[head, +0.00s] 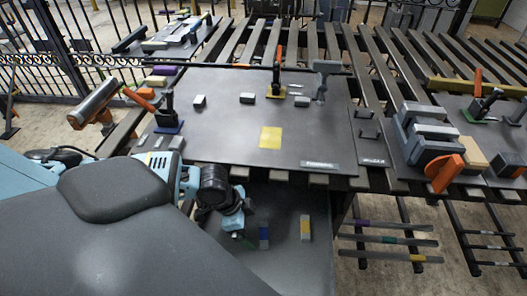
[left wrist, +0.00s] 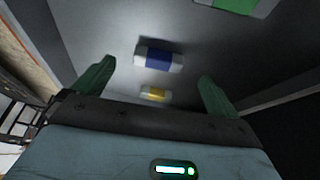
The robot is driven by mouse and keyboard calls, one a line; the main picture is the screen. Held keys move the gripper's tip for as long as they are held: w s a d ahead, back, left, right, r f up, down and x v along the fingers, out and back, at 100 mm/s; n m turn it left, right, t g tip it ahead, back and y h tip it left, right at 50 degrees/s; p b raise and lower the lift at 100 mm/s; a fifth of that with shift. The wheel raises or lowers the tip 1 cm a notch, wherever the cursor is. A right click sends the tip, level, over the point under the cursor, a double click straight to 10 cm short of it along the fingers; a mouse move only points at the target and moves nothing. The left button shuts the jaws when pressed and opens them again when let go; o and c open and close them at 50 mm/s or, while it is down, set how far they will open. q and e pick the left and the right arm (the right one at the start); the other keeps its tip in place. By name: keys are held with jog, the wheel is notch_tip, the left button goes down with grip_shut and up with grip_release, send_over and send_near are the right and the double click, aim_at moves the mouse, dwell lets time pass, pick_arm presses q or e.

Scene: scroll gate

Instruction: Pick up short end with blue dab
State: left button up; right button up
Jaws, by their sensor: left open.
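The short end with the blue dab (head: 264,236) lies on a dark lower surface under the bench in the head view. In the left wrist view it is a short pale bar with a blue band (left wrist: 158,60), ahead and between the fingers. My left gripper (head: 246,238) is open and empty, close to the left of the blue-dabbed piece. Its two green fingers also show in the left wrist view (left wrist: 156,72), apart from the bar. My right gripper is not in view.
A yellow-dabbed piece (head: 305,228) lies to the right on the same surface. A green-dabbed piece (left wrist: 232,5) shows at the top of the left wrist view. The slatted bench with a dark plate (head: 220,130) stands above. Coloured rods (head: 390,241) sit at the right.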

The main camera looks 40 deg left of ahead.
aim_at(264, 234)
pick_arm(q)
jog(key=shift+w+d, duration=0.35)
jog(key=shift+d, duration=0.1)
jog(key=shift+w+d+f, duration=0.2)
jog(key=shift+d, duration=0.05)
jog(key=shift+b+x, duration=0.3)
jog(key=shift+x, duration=1.95)
jog(key=shift+a, duration=0.1)
jog(key=c, duration=1.3)
